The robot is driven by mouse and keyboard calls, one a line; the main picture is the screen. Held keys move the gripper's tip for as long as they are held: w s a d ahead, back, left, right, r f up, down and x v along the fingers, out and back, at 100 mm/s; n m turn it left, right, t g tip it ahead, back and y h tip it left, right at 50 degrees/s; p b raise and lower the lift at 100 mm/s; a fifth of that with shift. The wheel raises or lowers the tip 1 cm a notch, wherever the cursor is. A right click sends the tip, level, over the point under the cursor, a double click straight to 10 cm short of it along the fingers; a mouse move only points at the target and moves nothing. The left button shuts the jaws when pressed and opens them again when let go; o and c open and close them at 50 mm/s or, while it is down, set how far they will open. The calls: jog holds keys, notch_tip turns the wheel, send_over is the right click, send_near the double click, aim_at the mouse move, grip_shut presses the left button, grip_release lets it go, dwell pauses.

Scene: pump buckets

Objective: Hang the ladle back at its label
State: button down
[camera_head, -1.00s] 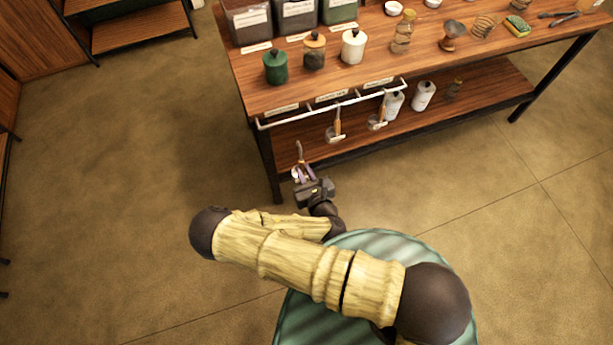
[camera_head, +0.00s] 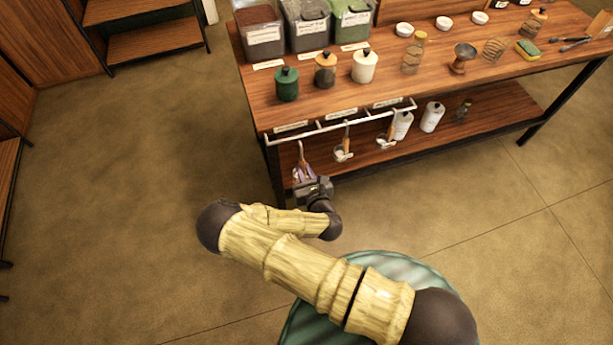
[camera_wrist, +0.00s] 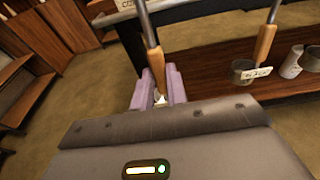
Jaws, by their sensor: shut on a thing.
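My gripper (camera_head: 300,176) is shut on the wooden handle of a ladle (camera_head: 301,153), in front of the left end of the table. In the wrist view the purple fingers (camera_wrist: 160,88) close around the lower handle, and the ladle's metal shaft (camera_wrist: 145,22) runs up out of the picture. The ladle is roughly upright; its ends are not clear. A white rail (camera_head: 325,130) runs along the table's front edge, with labels above it: left (camera_head: 291,126), middle (camera_head: 341,114) and right (camera_head: 387,102). The held ladle's top shows just below the rail's left part.
Two other ladles hang from the rail, one at the middle (camera_head: 345,147) and one to the right (camera_head: 387,137). The lower shelf (camera_head: 480,118) holds white bottles (camera_head: 432,117). Jars and bins (camera_head: 262,36) stand on the tabletop. The floor on the left is clear.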

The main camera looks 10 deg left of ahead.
jog(key=shift+f+b+x, duration=0.25)
jog(key=shift+b+x, duration=0.3)
jog(key=shift+x, duration=0.5)
jog(key=shift+f+b+x, duration=0.25)
jog(key=shift+b+x, duration=0.25)
jog(key=shift+x, duration=0.5)
jog(key=shift+f+b+x, duration=0.25)
jog(key=shift+b+x, duration=0.3)
jog(key=shift+x, duration=0.5)
jog(key=shift+s+d, duration=0.1)
jog(key=c, duration=1.3)
grip_release()
jog(key=v, duration=1.2)
jog(key=shift+b, duration=0.35)
